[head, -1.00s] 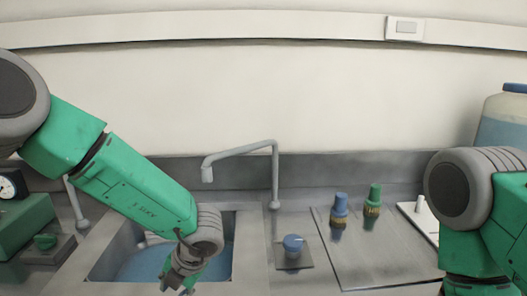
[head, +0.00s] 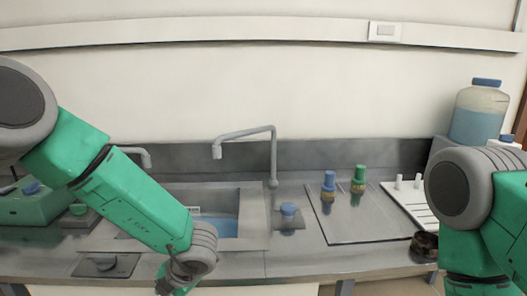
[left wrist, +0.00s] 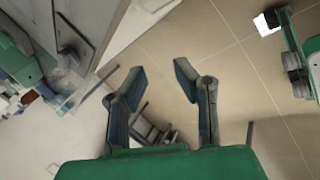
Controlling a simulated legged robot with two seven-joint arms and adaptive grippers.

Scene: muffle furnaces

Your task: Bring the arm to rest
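My left arm comes in from the left in the head view and hangs down in front of the counter. Its gripper (head: 175,284) is at the lower edge of the picture, partly cut off. In the left wrist view the left gripper (left wrist: 160,80) has its two fingers spread apart with nothing between them, over open floor. My right arm stands at the right edge of the head view. Its gripper is out of the head view, and I cannot identify it for sure in the left wrist view.
A steel counter (head: 290,262) holds a sink with blue water (head: 222,226) and a grey faucet (head: 274,160). A blue bottle (head: 328,186) and a green bottle (head: 359,180) stand on a dark panel. A large jug (head: 478,113) stands at the right. Tiled floor (left wrist: 190,40) lies below.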

